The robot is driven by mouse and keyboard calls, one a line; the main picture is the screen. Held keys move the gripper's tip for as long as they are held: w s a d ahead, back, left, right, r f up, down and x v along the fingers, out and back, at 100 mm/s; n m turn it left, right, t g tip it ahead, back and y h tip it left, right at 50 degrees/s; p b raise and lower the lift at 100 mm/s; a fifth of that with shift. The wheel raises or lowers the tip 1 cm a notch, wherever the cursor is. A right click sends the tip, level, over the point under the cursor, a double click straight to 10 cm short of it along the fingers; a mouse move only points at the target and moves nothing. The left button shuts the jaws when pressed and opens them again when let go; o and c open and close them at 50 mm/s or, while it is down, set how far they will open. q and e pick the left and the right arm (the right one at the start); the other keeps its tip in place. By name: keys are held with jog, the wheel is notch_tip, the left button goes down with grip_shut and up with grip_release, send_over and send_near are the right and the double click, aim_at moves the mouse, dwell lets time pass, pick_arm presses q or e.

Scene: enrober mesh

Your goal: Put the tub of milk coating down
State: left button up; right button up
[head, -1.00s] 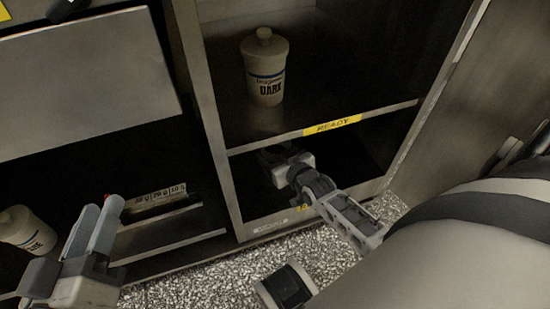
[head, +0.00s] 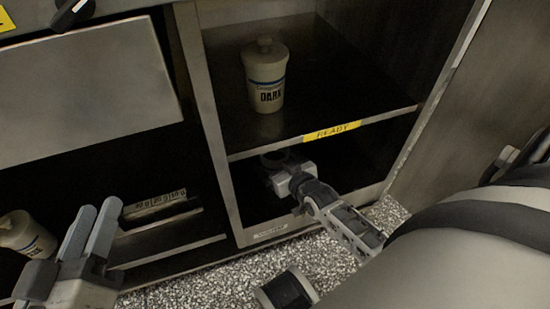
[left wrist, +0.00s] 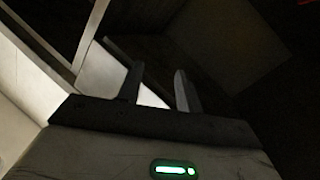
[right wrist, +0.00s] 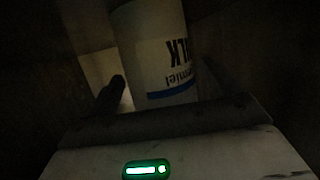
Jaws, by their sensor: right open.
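The tub of milk coating (right wrist: 155,45) shows close up in the right wrist view, pale with a blue band and upside-down "MILK" lettering. I cannot make it out in the head view. My right gripper (head: 276,163) reaches into the dark lower compartment below the READY shelf. It is open, with the tub right in front of it; one finger shows beside the tub, and I cannot tell whether they touch. My left gripper (head: 90,228) is open and empty at the lower left of the head view; its two fingers stand apart in the left wrist view (left wrist: 157,88).
A lidded DARK tub (head: 265,78) stands on the shelf with the yellow READY label (head: 332,131). Another pale tub (head: 24,234) is at the far left, beside my left gripper. The shelf edge lies just above my right gripper. Speckled floor (head: 225,280) lies in front.

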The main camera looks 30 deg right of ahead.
jog(key=shift+r+p+v, duration=0.2)
jog(key=shift+p+v, duration=0.25)
jog(key=shift+v, duration=0.7)
pick_arm(q)
jog(key=f+p, duration=0.1)
jog(key=f+g+y+p, duration=0.1)
jog(key=s+a+p, duration=0.1)
jog(key=shift+f+m+g+y, duration=0.3)
jog(key=shift+f+g, duration=0.1)
pick_arm(e)
jog(key=v, duration=0.8)
jog(key=shift+s+f, duration=0.1)
jog(key=shift+s, duration=0.05)
